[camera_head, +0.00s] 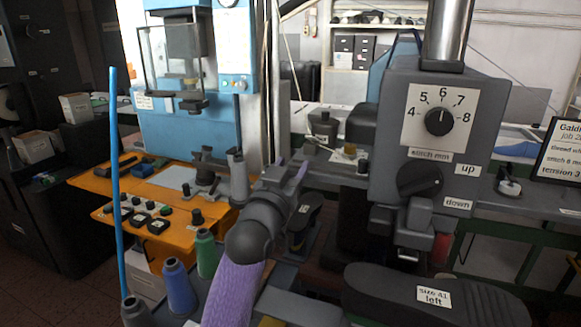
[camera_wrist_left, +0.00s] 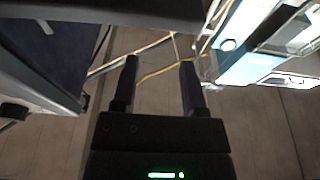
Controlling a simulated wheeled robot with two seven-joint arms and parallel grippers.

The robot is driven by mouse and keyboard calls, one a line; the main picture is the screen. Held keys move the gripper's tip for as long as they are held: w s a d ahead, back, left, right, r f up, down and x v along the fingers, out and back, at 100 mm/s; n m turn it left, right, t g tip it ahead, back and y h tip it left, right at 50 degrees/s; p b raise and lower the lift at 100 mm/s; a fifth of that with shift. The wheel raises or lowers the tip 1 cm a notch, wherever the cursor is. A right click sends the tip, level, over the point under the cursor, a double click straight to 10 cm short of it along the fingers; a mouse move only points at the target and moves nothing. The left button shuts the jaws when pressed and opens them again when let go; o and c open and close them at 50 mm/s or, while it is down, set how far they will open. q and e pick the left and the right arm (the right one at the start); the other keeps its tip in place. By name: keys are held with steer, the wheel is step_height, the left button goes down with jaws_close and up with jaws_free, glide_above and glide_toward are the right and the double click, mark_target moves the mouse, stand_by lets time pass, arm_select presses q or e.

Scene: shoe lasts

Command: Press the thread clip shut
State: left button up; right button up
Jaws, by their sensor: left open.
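I cannot pick out the thread clip for certain in either view. The grey sewing machine head (camera_head: 385,150), with its stitch dial (camera_head: 439,121) and an up/down lever knob (camera_head: 420,180), stands right of centre in the head view. My left gripper (camera_head: 290,170) is in the middle of the head view, left of the machine head. In the left wrist view its two dark fingers (camera_wrist_left: 158,80) are apart, with nothing between them; only floor and thin yellowish lines show beyond. My right gripper is not in view.
A black shoe last (camera_head: 395,290), labelled "size 41 left", lies at the front right. Thread spools (camera_head: 180,287) stand at the lower left beside an upright blue rod (camera_head: 117,180). An orange bench (camera_head: 90,182) with a blue press (camera_head: 170,135) stands behind on the left.

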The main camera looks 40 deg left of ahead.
mark_target(309, 137)
arm_select(q)
steer(key=d+r+m+h+b, duration=0.1)
steer(key=d+r+m+h, duration=0.2)
steer(key=d+r+h, duration=0.1)
steer(key=a+f+n+g+y, duration=0.1)
steer(key=a+n+g+y, duration=0.2)
steer(key=a, duration=0.1)
steer(key=x, duration=0.8)
steer(key=shift+w+a, duration=0.1)
steer(key=shift+w, duration=0.25)
steer(key=shift+c, duration=0.3)
jaws_close()
